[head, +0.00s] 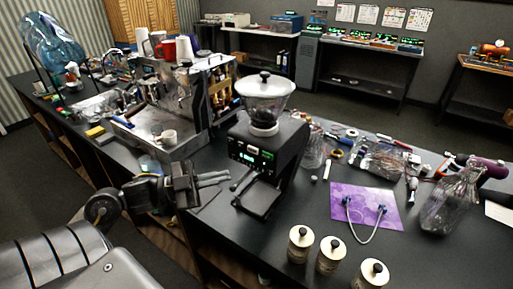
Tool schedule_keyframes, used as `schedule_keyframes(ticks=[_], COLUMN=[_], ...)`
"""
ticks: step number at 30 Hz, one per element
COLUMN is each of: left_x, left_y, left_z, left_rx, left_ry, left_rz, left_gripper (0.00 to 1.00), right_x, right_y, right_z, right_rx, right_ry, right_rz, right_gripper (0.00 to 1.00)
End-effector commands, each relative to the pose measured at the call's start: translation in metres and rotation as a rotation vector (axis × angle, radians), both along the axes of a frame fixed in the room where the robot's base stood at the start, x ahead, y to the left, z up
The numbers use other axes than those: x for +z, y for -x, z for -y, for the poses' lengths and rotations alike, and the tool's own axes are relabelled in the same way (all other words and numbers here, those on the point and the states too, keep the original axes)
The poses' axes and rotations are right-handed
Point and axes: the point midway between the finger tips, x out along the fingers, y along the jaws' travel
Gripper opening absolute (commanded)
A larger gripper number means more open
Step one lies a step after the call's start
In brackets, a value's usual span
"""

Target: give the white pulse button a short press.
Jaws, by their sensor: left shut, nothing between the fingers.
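The black grinder (284,140) with a clear lidded hopper (264,98) stands upright at the middle of the counter. Its front panel (252,154) faces me, with small green-lit displays and a few small buttons. A pale spot near the panel's right end may be the white pulse button, but it is too small to tell. My left gripper (228,178) reaches in from the left, shut and empty. Its fingertips point right, just left of the grinder's front and lower than the panel, seemingly apart from it. My right gripper is out of view.
A steel espresso machine (185,100) with cups on top stands behind left. Three lidded canisters (328,254), a purple mat (362,206) with a hose, and a bagged item (450,200) lie to the right. Bare counter (290,215) lies in front of the grinder.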

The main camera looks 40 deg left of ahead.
Motion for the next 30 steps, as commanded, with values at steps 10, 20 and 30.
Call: schedule_keyframes(ticks=[10, 20, 30], left_x=[-0.001, -0.001, 0.0], left_y=[-0.014, -0.059, -0.086], left_z=[0.0, 0.0, -0.001], left_rx=[-0.002, -0.004, -0.004], left_ry=[0.001, -0.001, -0.001], left_rz=[0.002, 0.005, 0.0], left_gripper=[0.0, 0.0, 0.0], right_x=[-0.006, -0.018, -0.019], right_y=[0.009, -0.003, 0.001], right_z=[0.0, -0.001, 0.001], right_rx=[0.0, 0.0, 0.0], right_ry=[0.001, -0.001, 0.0], right_rz=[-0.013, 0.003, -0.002], right_gripper=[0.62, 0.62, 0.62])
